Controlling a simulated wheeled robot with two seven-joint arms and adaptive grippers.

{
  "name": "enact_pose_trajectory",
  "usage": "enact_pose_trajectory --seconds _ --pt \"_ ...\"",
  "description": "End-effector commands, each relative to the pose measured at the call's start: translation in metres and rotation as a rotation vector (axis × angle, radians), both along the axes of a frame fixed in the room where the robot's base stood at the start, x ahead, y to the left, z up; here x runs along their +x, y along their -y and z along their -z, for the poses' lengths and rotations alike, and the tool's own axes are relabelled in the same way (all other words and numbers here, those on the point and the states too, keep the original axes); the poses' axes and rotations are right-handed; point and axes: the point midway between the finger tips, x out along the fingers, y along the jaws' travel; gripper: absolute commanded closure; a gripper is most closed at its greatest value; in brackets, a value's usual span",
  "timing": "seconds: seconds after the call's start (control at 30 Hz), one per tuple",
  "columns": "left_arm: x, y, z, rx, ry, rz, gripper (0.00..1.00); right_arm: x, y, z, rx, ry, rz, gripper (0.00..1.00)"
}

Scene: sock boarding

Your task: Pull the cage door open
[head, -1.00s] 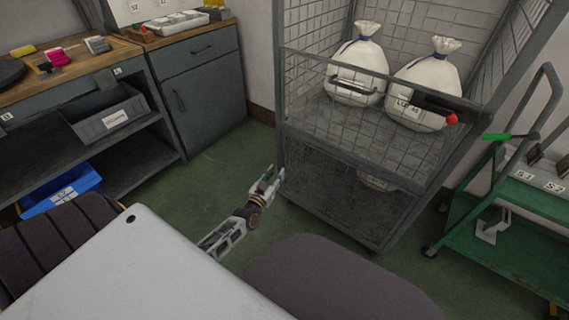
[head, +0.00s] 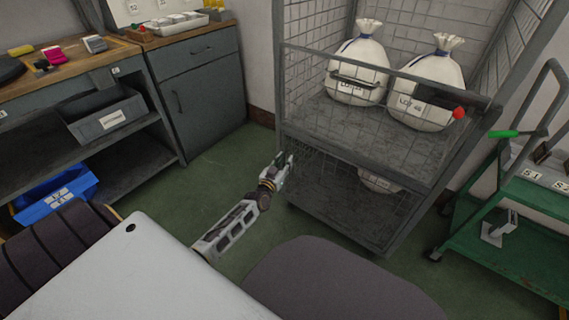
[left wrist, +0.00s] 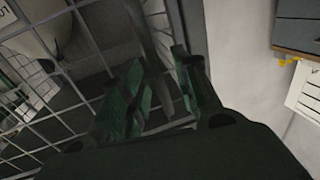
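The grey wire-mesh cage (head: 282,90) stands right of centre in the head view. Its front mesh door (head: 318,54) appears closed, with a dark handle (head: 357,83) on its upper part and a red-knobbed latch (head: 459,113) at the right. My left gripper (head: 287,160) is low at the cage's front left corner, below and left of the handle; I cannot tell whether it touches the frame. In the left wrist view its two green-padded fingers (left wrist: 158,88) are apart, with mesh at the left and a grey post behind. My right gripper is not in view.
Two tied white sacks (head: 357,68) (head: 427,85) stand inside the cage; another is partly visible lower down. A green trolley (head: 520,240) stands close at the right. A workbench (head: 70,75) and cabinet (head: 205,95) are left. Green floor (head: 222,175) is clear between.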

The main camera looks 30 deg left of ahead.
Motion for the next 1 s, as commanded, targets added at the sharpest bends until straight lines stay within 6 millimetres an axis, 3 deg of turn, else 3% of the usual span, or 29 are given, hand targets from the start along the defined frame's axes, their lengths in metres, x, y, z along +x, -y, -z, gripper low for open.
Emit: enact_pose_trajectory --seconds 0.37,0.63,1.0 --pt "0.0027 -0.0001 -0.0004 0.000 0.000 0.000 0.69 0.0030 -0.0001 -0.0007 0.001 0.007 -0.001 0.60" --pt "0.0026 -0.0001 -0.0003 0.000 0.000 0.000 1.00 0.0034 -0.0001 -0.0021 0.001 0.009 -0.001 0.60" --pt "0.0023 -0.0002 -0.0003 0.000 0.000 0.000 1.00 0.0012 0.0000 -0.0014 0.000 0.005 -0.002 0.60"
